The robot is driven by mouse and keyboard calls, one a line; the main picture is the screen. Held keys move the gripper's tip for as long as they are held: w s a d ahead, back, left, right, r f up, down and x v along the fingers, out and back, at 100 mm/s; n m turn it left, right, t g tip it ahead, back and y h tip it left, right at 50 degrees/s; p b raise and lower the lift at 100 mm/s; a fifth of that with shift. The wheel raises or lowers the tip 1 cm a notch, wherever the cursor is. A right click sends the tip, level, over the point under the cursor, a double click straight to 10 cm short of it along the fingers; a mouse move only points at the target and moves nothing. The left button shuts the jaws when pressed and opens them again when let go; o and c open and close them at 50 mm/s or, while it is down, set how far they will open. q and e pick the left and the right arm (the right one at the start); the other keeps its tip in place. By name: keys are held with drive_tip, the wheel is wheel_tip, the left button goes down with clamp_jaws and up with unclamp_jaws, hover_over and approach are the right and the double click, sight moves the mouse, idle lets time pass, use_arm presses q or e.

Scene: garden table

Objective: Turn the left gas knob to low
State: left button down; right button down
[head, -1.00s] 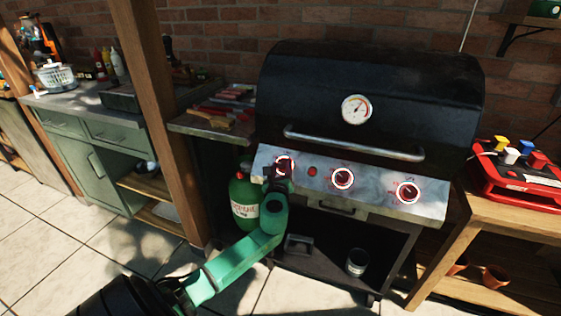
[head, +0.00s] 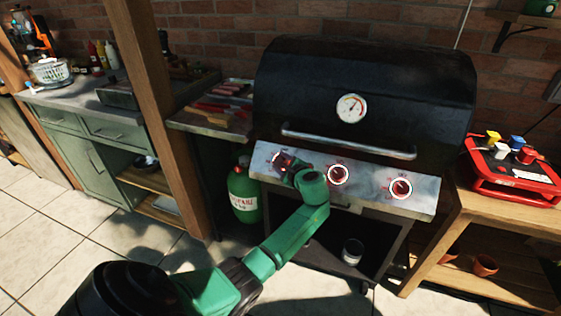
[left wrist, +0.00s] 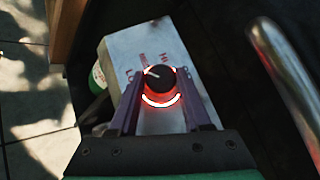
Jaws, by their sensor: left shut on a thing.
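The left gas knob (left wrist: 160,80) is black with a white pointer line and a glowing red ring. In the left wrist view it sits between the two fingers of my left gripper (left wrist: 158,84), which is shut on it. Its pointer line slants toward the upper left of that view, and red lettering shows on the panel beside it. My right gripper is not in view.
The middle knob (head: 338,174) and right knob (head: 401,188) also have lit rings. The grill lid (head: 365,90) is closed, with its handle (head: 345,142) above the panel. A green gas bottle (head: 242,190) stands at the grill's left. A red tray (head: 513,172) is on the right table.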

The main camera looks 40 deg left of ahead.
use_arm(q)
drive_tip(key=shift+n+g, duration=0.3)
drive_tip(key=shift+c, duration=1.8)
unclamp_jaws()
drive_tip(key=v, duration=1.4)
drive_tip(key=shift+d, duration=0.2)
drive_tip(key=shift+s+r, duration=0.1)
